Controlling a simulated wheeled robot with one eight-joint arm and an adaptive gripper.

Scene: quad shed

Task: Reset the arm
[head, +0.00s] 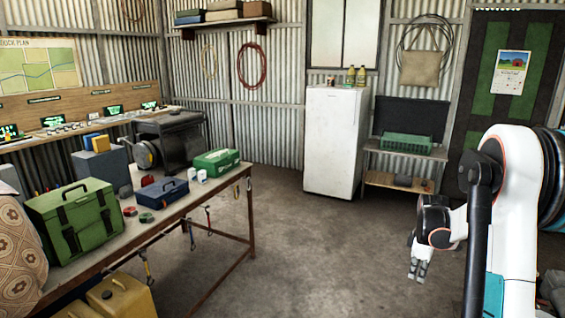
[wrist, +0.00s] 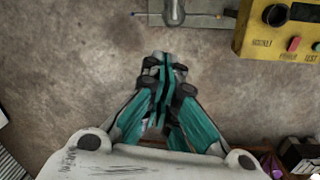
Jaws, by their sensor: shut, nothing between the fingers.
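My arm is at the right of the head view, bent, with my gripper (head: 418,270) hanging downward over the open concrete floor. It is clear of the bench and the shelves. In the wrist view my gripper (wrist: 163,62) has its teal fingers brought together, with nothing between them. The floor (wrist: 80,70) shows below and around the fingers.
A workbench (head: 150,225) at the left holds a green case (head: 75,220), a blue toolbox (head: 161,193) and a green box (head: 215,162). A white fridge (head: 331,143) and a low shelf (head: 400,183) stand at the back. A yellow device (wrist: 283,32) shows in the wrist view. The middle floor is free.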

